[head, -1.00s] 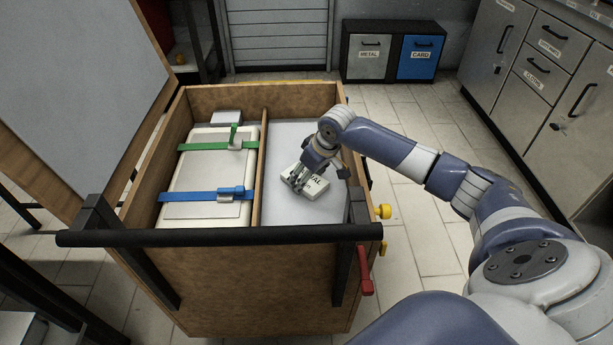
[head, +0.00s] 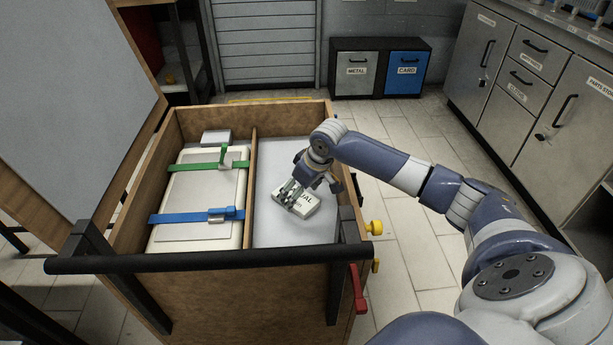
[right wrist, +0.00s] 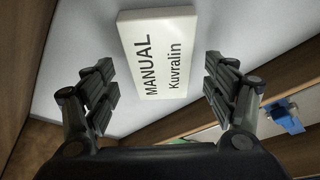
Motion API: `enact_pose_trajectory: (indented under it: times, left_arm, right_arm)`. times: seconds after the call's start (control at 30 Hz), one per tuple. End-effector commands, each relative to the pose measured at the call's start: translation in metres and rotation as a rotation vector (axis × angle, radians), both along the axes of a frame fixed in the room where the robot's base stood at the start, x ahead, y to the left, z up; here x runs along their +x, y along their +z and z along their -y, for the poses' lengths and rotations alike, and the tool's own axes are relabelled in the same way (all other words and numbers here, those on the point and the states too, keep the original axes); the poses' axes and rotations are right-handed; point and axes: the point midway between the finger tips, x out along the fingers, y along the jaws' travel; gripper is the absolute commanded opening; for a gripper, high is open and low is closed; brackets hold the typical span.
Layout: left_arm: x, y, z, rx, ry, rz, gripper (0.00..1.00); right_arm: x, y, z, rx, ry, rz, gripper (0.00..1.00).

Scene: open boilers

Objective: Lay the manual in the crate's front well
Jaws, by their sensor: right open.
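The manual (head: 304,204) is a small white block marked "MANUAL Kuvralin". It lies flat, a little askew, on the grey surface of the right compartment of the wooden crate (head: 190,297). It also shows in the right wrist view (right wrist: 160,45). My right gripper (head: 289,194) is low over the left part of the manual in the head view. In the right wrist view its open fingers (right wrist: 162,82) stand apart on either side of the manual's near end, with gaps to both. The fingertips partly cover the manual in the head view. My left gripper is not in view.
A divider (head: 251,190) splits the crate. Its left compartment holds a pale case (head: 180,190) under a green strap (head: 185,166) and a blue strap (head: 180,217). A black handle bar (head: 215,262) crosses the near side. A red lever (head: 358,290) and yellow knobs (head: 376,227) stick out right.

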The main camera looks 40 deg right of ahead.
Motion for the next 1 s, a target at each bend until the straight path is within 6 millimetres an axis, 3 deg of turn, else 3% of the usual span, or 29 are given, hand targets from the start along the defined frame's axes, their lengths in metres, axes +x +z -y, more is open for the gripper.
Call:
enact_pose_trajectory:
  times: [0.5,0.7,1.0]
  left_arm:
    - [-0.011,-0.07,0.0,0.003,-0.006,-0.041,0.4]
    - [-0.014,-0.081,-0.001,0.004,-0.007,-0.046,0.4]
    - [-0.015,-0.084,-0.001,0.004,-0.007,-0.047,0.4]
  right_arm:
    - [-0.032,0.081,0.008,0.0,0.0,0.0,0.78]
    - [-0.038,0.095,0.009,0.001,-0.001,0.0,0.78]
    - [-0.039,0.096,0.009,0.001,-0.001,-0.001,0.78]
